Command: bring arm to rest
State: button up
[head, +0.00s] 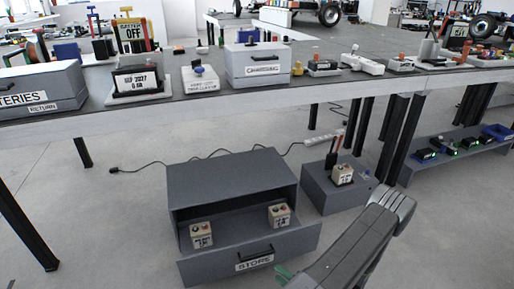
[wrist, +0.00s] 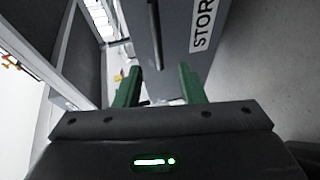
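My gripper (wrist: 159,70) shows two green fingers set well apart in the wrist view, with nothing held between them. In the head view its green tip (head: 284,272) is at the bottom edge, close to the right part of the front of the STORE drawer (head: 222,266). The drawer is pulled open and holds two cream battery blocks, one at left (head: 202,235) and one at right (head: 279,214). The drawer's dark handle (head: 257,250) is left of my gripper. The drawer front (wrist: 178,40) fills the upper middle of the wrist view. I cannot tell whether the fingers touch it.
A long table (head: 200,107) above carries a CHARGING box (head: 257,62), a date sign (head: 137,81) and several devices. A grey box (head: 325,188) with a cream block on it stands right of the drawer cabinet (head: 225,172). Black table legs flank the area; floor at left is clear.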

aim_at(261, 254)
jog(key=b+x, duration=0.2)
jog(key=x, duration=0.8)
jog(key=shift+b, duration=0.35)
jog(key=shift+r, duration=0.1)
jog(key=shift+s+d, duration=0.15)
jog(key=p+v, duration=0.4)
jog(key=v, duration=1)
jog(key=b+x, duration=0.2)
jog(key=x, duration=0.6)
jog(key=b+x, duration=0.2)
jog(key=x, duration=0.6)
jog(key=shift+w+d+r, duration=0.15)
jog(key=shift+w+d, duration=0.05)
jog(key=shift+w, duration=0.05)
jog(key=shift+w+a, duration=0.1)
jog(key=shift+w, duration=0.4)
